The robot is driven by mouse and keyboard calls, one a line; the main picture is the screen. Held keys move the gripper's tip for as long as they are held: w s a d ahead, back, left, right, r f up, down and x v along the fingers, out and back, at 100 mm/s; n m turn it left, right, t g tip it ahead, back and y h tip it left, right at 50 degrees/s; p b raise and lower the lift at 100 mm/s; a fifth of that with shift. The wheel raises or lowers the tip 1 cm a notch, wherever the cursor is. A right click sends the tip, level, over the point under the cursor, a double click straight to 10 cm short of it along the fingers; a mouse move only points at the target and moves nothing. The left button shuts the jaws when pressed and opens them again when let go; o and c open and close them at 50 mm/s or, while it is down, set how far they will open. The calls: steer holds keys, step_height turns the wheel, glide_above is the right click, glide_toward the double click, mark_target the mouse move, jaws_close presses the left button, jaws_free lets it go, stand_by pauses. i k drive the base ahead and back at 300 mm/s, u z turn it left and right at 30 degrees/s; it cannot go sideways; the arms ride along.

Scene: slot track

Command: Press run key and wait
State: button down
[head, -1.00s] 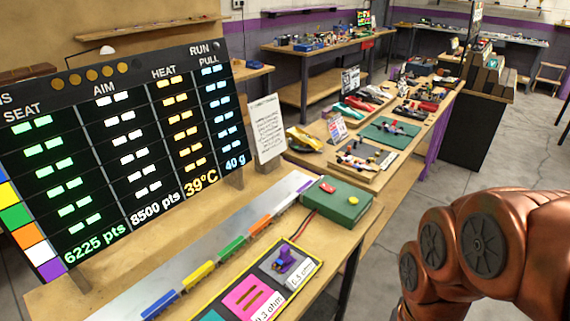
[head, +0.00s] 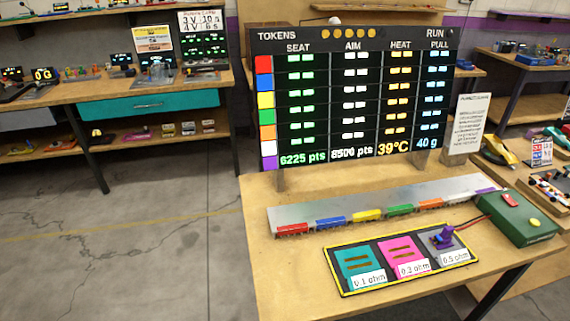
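A green box (head: 517,219) stands at the right end of the near table, with a red key (head: 509,200) and a round yellow button (head: 534,223) on top. Neither carries a readable label, so I cannot tell which is the run key. A black board (head: 345,100) stands behind, with RUN at its top right and a small dark round spot beside it. Its rows show dashes; its bottom line reads 6225 pts, 8500 pts, 39°C and 40 g. Coloured cars, such as a blue one (head: 330,221), line a metal strip (head: 300,212). My gripper is out of view.
A yellow-edged tray (head: 335,266) in front holds teal and pink pads and a purple piece (head: 444,238) on the 0.5 ohm pad. A printed sheet (head: 467,124) stands right of the board. Open concrete floor (head: 120,240) lies left of the table.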

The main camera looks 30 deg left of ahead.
mark_target(533, 222)
steer(key=u, duration=0.25)
steer(key=i, duration=0.4)
steer(key=u, duration=1.25)
